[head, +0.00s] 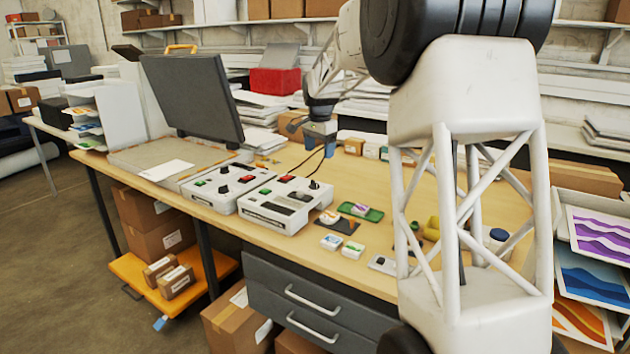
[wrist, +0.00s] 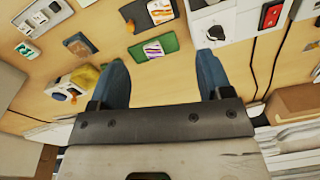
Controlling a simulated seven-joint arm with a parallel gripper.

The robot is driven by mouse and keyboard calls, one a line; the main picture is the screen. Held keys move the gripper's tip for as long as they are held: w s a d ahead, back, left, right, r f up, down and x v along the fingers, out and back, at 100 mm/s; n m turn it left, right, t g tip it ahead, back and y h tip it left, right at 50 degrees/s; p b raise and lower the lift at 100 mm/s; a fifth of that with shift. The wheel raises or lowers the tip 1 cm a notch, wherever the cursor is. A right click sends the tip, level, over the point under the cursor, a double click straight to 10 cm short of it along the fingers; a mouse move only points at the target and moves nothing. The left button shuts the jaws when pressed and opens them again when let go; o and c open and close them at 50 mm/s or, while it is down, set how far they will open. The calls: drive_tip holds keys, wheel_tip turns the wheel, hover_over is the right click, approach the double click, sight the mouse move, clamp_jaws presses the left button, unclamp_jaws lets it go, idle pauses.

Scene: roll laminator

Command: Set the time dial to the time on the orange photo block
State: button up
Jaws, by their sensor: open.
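Two white control boxes stand on the workbench in the head view, a left one (head: 229,186) and a right one (head: 285,203). Both carry black knobs, including one on the right box (head: 314,184); I cannot tell which is the time dial. A small block with an orange-looking picture (head: 329,216) lies on a dark mat; it also shows in the wrist view (wrist: 160,11). Its time marking is too small to read. My gripper (head: 320,139) is open and empty above the bench, behind the right box. Its blue fingers (wrist: 163,78) are apart in the wrist view.
A green tray (head: 375,215) holds another picture block. Two small blocks (head: 331,242) (head: 353,250) lie near the front edge. A grey laminator (head: 195,95) with raised lid stands left.

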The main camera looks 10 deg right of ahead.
sight(314, 184)
drive_tip(key=w+d+f+m, duration=0.1)
drive_tip(key=w+f, duration=0.2)
drive_tip(key=w, duration=0.3)
drive_tip(key=w+f+m, duration=0.1)
drive_tip(key=w+f, duration=0.3)
drive_tip(key=w, duration=0.2)
drive_tip(key=w+d+f+m, duration=0.1)
drive_tip(key=w+f, duration=0.3)
drive_tip(key=w, duration=0.1)
drive_tip(key=shift+w+d+f+m+g, duration=0.1)
drive_tip(key=shift+w+d+m+g, duration=0.25)
drive_tip(key=shift+w+m+g, duration=0.05)
drive_tip(key=shift+f, duration=0.1)
drive_tip(key=shift+f, duration=3.85)
drive_tip(key=shift+c, duration=0.4)
drive_tip(key=c, duration=0.8)
drive_tip(key=shift+c, duration=0.2)
